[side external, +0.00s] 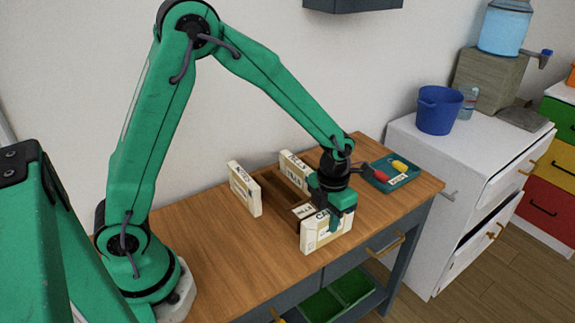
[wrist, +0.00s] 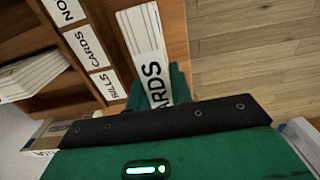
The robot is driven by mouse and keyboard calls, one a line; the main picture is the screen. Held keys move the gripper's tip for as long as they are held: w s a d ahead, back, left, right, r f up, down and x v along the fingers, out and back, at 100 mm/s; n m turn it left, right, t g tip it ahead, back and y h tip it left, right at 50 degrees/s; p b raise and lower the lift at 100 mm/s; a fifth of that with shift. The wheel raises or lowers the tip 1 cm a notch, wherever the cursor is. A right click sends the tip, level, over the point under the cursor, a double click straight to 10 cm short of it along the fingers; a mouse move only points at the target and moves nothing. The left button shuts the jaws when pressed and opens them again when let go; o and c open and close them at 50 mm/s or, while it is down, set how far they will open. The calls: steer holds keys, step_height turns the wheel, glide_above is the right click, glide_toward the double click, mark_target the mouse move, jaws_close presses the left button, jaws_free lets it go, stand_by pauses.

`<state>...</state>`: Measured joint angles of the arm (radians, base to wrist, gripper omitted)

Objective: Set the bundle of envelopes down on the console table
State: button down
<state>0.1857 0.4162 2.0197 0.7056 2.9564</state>
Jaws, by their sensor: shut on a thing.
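My gripper (side external: 331,207) is shut on a cream-white bundle of envelopes (side external: 322,234) near the front edge of the wooden console table (side external: 205,240). The bundle stands on edge; whether its lower edge touches the wood is unclear. In the wrist view, the bundle (wrist: 142,32) rises between my green fingers (wrist: 152,84), and its label reads "ARDS", with the start hidden.
A brown wooden sorter (wrist: 92,22) has labels reading "CARDS" and "BILLS". Similar bundles stand at its left (side external: 244,189) and back (side external: 293,171). A teal tray (side external: 408,178) with red and yellow items lies at the right. The table's left part is clear.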

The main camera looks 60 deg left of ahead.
steer(key=shift+f, duration=0.15)
steer(key=c, duration=1.3)
jaws_free()
steer(key=shift+o, duration=0.2)
step_height(320, 180, up, 12)
steer(key=shift+r, duration=0.15)
steer(key=shift+r, duration=0.1)
